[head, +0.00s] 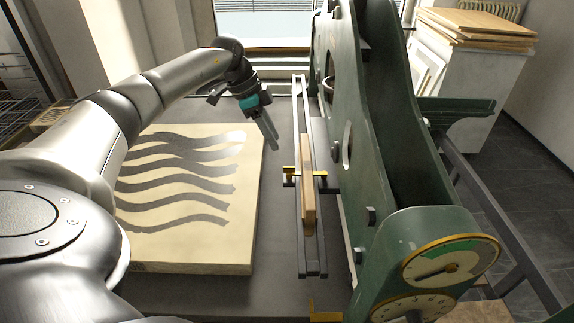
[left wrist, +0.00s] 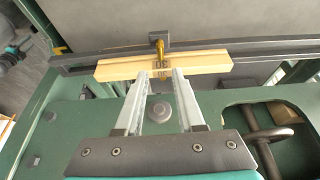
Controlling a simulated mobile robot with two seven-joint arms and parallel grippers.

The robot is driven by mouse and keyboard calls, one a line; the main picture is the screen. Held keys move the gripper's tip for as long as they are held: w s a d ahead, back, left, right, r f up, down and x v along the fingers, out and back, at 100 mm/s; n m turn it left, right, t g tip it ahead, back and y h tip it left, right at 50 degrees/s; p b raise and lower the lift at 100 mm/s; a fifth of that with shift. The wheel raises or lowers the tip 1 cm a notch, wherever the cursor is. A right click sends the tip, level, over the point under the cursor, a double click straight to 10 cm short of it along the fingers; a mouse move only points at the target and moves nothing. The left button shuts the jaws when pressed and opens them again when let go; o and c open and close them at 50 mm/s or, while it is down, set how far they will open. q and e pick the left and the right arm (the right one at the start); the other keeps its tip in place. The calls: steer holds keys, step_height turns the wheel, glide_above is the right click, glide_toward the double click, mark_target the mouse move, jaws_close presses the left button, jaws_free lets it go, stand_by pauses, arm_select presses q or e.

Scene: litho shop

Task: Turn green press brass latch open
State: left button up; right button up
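The green press (head: 375,130) stands upright right of centre in the head view. Its brass latch (head: 293,175) crosses a wooden bar (head: 308,195) in a dark metal frame on the press's left side. In the left wrist view the brass latch (left wrist: 158,48) lies just beyond the fingertips, at the middle of the pale wooden bar (left wrist: 210,62). My left gripper (head: 273,143) is left of the frame, apart from the latch in the head view. In the left wrist view its fingers (left wrist: 160,74) are parted with nothing held.
A pale litho stone (head: 200,255) with dark wavy stripes lies on the grey bed left of the frame. Two round dials (head: 450,262) sit at the press's near end. A white cabinet (head: 470,95) with boards on top stands at the back right.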

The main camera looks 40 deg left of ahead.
mark_target(292, 173)
arm_select(q)
steer(key=b+x, duration=0.1)
steer(key=x, duration=0.8)
steer(key=shift+f, duration=0.25)
steer(key=shift+c, duration=0.3)
jaws_close()
